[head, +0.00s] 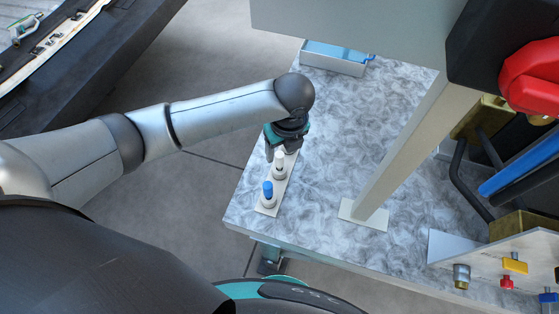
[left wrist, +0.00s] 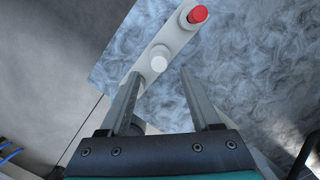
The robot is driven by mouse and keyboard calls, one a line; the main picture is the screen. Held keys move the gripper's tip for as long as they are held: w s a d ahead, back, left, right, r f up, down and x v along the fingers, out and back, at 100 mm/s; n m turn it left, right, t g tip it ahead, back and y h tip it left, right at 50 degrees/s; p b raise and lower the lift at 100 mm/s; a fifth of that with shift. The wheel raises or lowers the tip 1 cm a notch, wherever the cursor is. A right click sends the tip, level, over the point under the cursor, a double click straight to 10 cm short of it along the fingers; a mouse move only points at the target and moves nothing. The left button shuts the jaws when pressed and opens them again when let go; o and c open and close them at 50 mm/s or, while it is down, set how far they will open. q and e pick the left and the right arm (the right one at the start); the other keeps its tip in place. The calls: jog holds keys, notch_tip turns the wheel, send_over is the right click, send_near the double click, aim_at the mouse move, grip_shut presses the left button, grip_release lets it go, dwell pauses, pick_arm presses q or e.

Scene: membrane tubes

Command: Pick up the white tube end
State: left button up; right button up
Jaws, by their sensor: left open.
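The white tube end (head: 280,160) stands upright in a pale holder strip (head: 268,209) at the left edge of the marbled table. It also shows in the left wrist view (left wrist: 158,62), just ahead of and between the fingertips. My left gripper (head: 281,153) is open and empty, right by the white end in the head view; the wrist view (left wrist: 160,76) shows its fingers spread wide. Whether a finger touches the end, I cannot tell. My right gripper is not in view.
A blue tube end (head: 268,188) stands nearer in the same strip. A red one (left wrist: 198,14) stands farther along, hidden in the head view. A grey post (head: 400,150) rises from the table (head: 330,120). A bin (head: 335,62) with blue contents sits at the back.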

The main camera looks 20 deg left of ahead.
aim_at(280, 155)
pick_arm(q)
jog(key=f, duration=0.3)
jog(key=w+a+f+b, duration=0.1)
jog(key=f, duration=0.1)
jog(key=shift+f, duration=0.1)
grip_shut()
dwell(0.4)
